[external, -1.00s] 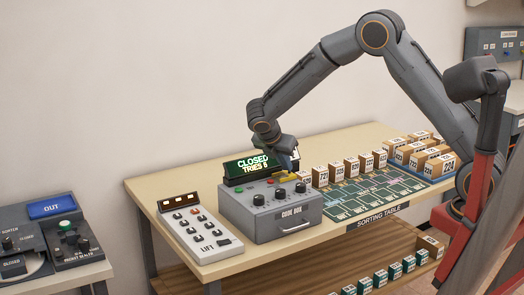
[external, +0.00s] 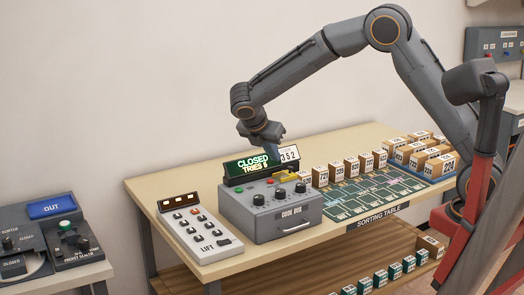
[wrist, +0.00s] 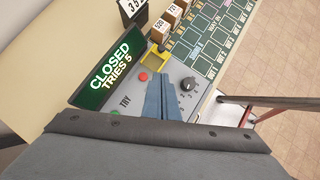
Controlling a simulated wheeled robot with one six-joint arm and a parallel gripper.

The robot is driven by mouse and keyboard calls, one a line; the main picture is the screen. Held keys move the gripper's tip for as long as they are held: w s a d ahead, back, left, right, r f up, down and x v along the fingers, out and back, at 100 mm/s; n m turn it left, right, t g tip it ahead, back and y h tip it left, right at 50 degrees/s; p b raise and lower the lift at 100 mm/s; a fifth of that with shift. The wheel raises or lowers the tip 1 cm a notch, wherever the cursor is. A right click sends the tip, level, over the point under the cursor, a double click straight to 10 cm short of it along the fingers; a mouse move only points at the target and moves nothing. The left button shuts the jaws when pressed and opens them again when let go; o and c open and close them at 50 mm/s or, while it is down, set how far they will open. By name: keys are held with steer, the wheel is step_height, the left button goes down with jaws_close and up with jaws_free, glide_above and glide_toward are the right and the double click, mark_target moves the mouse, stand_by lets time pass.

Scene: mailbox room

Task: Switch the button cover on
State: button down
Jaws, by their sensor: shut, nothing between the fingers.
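The grey code box (external: 270,213) stands on the sorting table. A yellow part (external: 286,178), which looks like the button cover, is on its top toward the back. In the wrist view this yellow part (wrist: 156,59) is a small frame with a darker middle; I cannot tell how its flap stands. A red button (wrist: 143,77) sits beside it. The green display (wrist: 110,75) reads "CLOSED TRIES 5". My gripper (external: 276,157) is above the back of the box, pointing down. Its fingers (wrist: 160,98) are together and empty, apart from the cover.
A number card (external: 290,153) reading "352" stands behind the box. Dark knobs (external: 280,193) are on its top. A lift panel (external: 200,232) lies at the left, and small numbered boxes (external: 351,165) stand at the right beside the green grid (external: 372,190).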

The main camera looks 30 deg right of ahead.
steer(key=shift+b+v, duration=0.3)
steer(key=shift+v, duration=1.3)
steer(key=shift+d, duration=0.15)
steer(key=s+d+f+m, duration=0.1)
steer(key=d, duration=0.1)
steer(key=s+d+f+m+g+y, duration=0.1)
steer(key=d+m, duration=0.1)
steer(key=d, duration=0.1)
steer(key=s+d+f+m, duration=0.1)
steer(key=d, duration=0.2)
steer(key=shift+s+f+g+y, duration=0.1)
steer(key=shift+s+g+y, duration=0.2)
steer(key=s+d+f+m+y, duration=0.2)
steer(key=s+d+f+m, duration=0.2)
steer(key=s+d+m, duration=0.4)
steer(key=s+d+f+m+y, duration=0.3)
steer(key=s+d+m, duration=0.5)
steer(key=s+m, duration=0.3)
steer(key=shift+f, duration=0.5)
steer(key=shift+a, duration=0.1)
